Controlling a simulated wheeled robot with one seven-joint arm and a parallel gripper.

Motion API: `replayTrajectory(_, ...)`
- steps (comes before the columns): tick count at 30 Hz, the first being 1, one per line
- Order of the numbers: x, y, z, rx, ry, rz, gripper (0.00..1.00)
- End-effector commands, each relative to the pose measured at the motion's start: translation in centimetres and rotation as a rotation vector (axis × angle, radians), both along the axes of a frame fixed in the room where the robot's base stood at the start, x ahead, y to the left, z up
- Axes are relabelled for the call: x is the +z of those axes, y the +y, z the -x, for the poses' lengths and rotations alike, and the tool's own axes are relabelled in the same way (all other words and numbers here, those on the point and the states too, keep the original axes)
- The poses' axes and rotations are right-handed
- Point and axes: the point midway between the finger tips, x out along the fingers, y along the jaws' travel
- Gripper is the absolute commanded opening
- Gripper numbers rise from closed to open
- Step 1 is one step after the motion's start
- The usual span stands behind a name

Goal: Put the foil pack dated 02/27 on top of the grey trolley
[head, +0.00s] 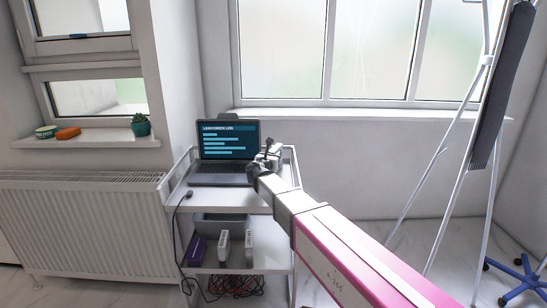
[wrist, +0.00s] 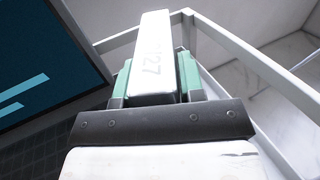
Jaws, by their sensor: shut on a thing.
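My gripper (head: 266,158) is shut on a pale foil pack (wrist: 155,55). In the wrist view the pack stands between the green fingers, with print ending in "27" on its face; the rest of the date is not clear. In the head view the pack (head: 274,152) is small and partly hidden by my gripper. Both are at the right side of the grey trolley's top (head: 262,200), beside the laptop. I cannot tell whether the pack touches the trolley top.
An open laptop (head: 225,175) fills much of the trolley top, with a mouse (head: 189,194) at its left. A raised rail (wrist: 250,60) edges the top. The lower shelf holds a grey bin (head: 220,222), a purple box (head: 197,250) and white packs (head: 223,246). A stand (head: 455,190) is at right.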

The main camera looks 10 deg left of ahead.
Motion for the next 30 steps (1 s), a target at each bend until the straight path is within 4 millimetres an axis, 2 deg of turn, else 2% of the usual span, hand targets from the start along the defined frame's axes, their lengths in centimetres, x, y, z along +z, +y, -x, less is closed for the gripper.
replayTrajectory(5,-0.3,0.0,0.0,0.000,0.000,0.001,0.11)
replayTrajectory(6,-0.3,0.0,0.0,0.000,0.001,0.000,0.49)
replayTrajectory(7,-0.3,0.0,0.0,0.000,0.001,0.000,0.59)
replayTrajectory(8,-0.3,0.0,0.0,0.000,0.001,0.000,0.61)
replayTrajectory(19,0.1,0.0,0.3,0.001,0.000,-0.001,0.61)
replayTrajectory(23,0.0,0.2,2.1,0.002,0.000,0.000,0.61)
replayTrajectory(30,0.0,0.9,7.0,0.002,0.001,0.000,0.61)
